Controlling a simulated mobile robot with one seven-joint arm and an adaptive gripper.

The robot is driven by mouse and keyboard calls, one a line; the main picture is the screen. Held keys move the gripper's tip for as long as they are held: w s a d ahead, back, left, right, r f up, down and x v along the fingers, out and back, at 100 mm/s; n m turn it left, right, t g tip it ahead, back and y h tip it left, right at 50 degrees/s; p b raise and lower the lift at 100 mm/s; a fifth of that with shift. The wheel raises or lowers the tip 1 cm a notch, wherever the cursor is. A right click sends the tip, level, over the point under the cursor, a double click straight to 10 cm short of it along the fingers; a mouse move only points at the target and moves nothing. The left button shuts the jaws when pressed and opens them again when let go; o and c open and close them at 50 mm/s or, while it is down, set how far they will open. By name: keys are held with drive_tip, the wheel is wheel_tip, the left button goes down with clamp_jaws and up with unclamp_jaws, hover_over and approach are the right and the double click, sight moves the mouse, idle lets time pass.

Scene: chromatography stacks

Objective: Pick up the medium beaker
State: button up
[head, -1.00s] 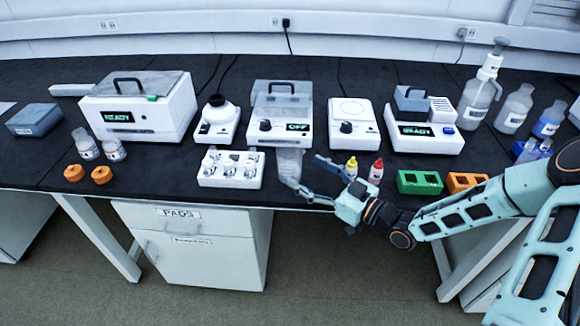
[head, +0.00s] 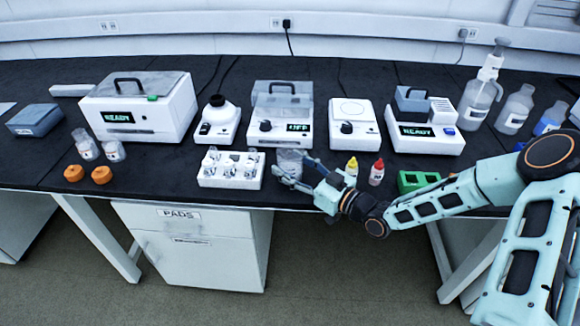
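The medium beaker (head: 290,158) is a clear, faint glass vessel standing near the front edge of the bench, in front of the lidded device with the "OFF" display. My gripper (head: 289,165) reaches in from the right at the beaker. One finger passes across the front of the beaker's lower part, and the other is at its right side. The fingers stand apart with the beaker between them. I cannot tell whether they touch the glass. The beaker's lower part is partly hidden by the near finger.
A white rack of vials (head: 231,180) stands close to the left of the beaker. A yellow-capped bottle (head: 351,171) and a red-capped bottle (head: 376,174) stand just right of my gripper. A green rack (head: 417,181) is farther right. The lidded device (head: 279,125) stands behind.

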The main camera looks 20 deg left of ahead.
drive_tip(key=c, duration=0.7)
drive_tip(key=shift+r, duration=0.2)
drive_tip(key=shift+r, duration=0.75)
drive_tip(key=shift+s+d+r+p, duration=1.55)
drive_tip(key=shift+s+d+r, duration=1.15)
drive_tip(key=shift+s+r, duration=3.25)
drive_tip(key=w+d+m+t+h, duration=0.65)
drive_tip(key=w+d, duration=0.35)
drive_tip(key=w, duration=0.2)
drive_tip(key=w+d+r+m+t+h+p, duration=0.1)
drive_tip(key=w+d+r+m+t+h, duration=0.1)
drive_tip(key=d, duration=0.6)
drive_tip(key=w+d+r+m+t+h+p, duration=0.1)
drive_tip(key=w+d+r+m+t+h, duration=0.1)
drive_tip(key=w+d+m+h, duration=0.2)
drive_tip(key=w+d+h, duration=0.1)
drive_tip(key=d+h, duration=0.2)
drive_tip(key=d, duration=0.2)
drive_tip(key=shift+w+d, duration=0.2)
drive_tip(key=shift+w, duration=0.05)
